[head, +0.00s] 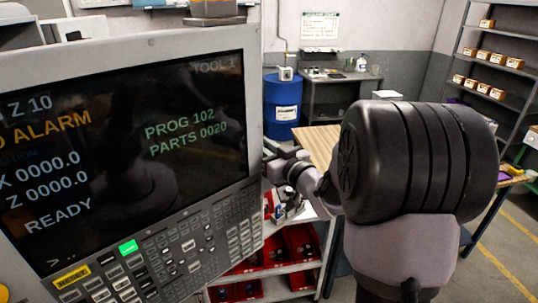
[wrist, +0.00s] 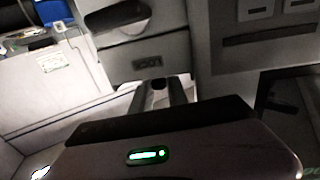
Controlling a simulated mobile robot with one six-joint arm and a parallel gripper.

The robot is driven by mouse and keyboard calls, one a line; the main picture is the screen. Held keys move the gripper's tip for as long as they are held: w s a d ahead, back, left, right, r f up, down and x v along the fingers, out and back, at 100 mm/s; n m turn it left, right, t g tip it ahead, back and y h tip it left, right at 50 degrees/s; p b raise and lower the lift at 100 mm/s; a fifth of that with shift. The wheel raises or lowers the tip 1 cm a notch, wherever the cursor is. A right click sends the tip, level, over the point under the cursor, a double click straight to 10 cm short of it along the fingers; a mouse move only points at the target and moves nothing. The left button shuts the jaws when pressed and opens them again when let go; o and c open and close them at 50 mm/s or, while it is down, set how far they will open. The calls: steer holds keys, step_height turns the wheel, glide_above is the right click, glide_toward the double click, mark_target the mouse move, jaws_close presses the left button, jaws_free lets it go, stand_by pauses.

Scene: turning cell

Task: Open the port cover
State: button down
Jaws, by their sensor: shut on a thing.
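The control panel (head: 120,150) fills the left of the head view, with a lit screen and a keypad below it. My gripper (head: 278,158) is at the panel's right edge, partly hidden behind it. In the wrist view the two fingers (wrist: 158,92) reach to a grey face just below a small dark label. They are shut on a small dark piece (wrist: 158,83) between their tips, which I take to be part of the port cover. The rest of the cover and how far it stands open cannot be made out.
A dark handle (wrist: 117,16) sits on the grey face above the fingers. A shelf cart with red bins (head: 300,243) stands below my gripper. A blue drum (head: 284,105), a wooden-topped table (head: 318,142) and a rack with small boxes (head: 490,57) stand farther back.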

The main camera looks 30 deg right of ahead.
steer(key=c, duration=1.6)
jaws_free()
steer(key=shift+w, duration=0.1)
steer(key=s, duration=0.5)
steer(key=s+d+b, duration=0.1)
steer(key=s, duration=0.5)
steer(key=s+d, duration=0.1)
steer(key=s, duration=0.5)
steer(key=shift+s+b, duration=0.15)
steer(key=shift+b, duration=0.2)
